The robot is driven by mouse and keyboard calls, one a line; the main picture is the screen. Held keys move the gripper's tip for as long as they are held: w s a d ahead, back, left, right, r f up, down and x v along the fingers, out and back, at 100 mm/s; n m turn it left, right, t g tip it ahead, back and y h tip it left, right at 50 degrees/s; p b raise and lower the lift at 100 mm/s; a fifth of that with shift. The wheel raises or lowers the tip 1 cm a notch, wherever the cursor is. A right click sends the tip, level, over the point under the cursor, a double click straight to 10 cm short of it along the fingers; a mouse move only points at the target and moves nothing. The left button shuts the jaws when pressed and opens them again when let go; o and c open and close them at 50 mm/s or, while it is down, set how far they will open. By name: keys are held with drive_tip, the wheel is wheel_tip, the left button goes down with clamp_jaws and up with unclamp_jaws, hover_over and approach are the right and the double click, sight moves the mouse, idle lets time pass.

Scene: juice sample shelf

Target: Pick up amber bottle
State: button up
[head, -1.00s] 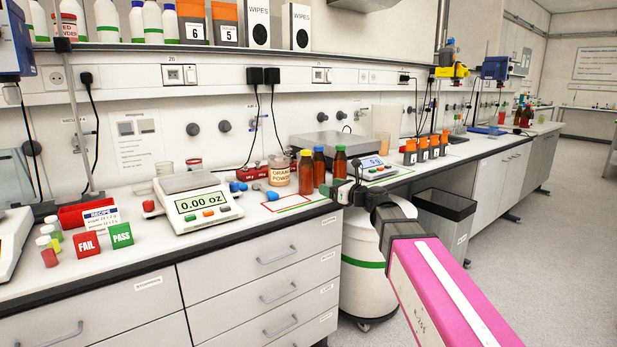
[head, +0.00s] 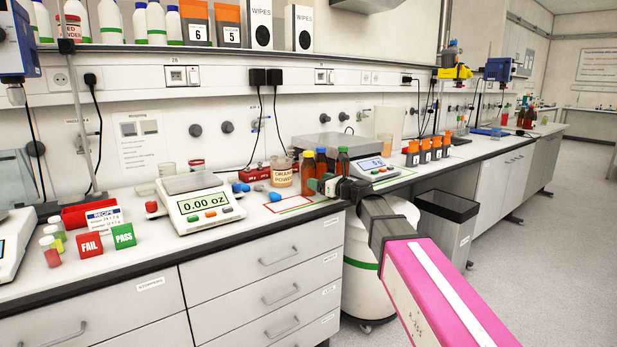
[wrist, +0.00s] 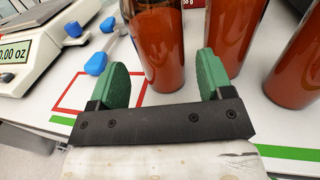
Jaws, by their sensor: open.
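The leftmost amber bottle (wrist: 155,45) stands just ahead of the gap between the fingers, not gripped. A second amber bottle (wrist: 236,30) is just beyond the right finger, and a third (wrist: 298,65) is further right. Caps are out of the wrist view.
A scale (head: 203,207) reading 0.00 oz stands to the left. An orange powder jar (head: 282,178) and another scale (head: 373,172) are near the bottles.

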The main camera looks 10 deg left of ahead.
drive_tip(key=x, duration=0.5)
drive_tip(key=shift+w+a+f, duration=0.2)
drive_tip(key=shift+a+f, duration=0.1)
drive_tip(key=shift+f, duration=0.05)
drive_tip(key=c, duration=0.9)
drive_tip(key=shift+r, duration=0.1)
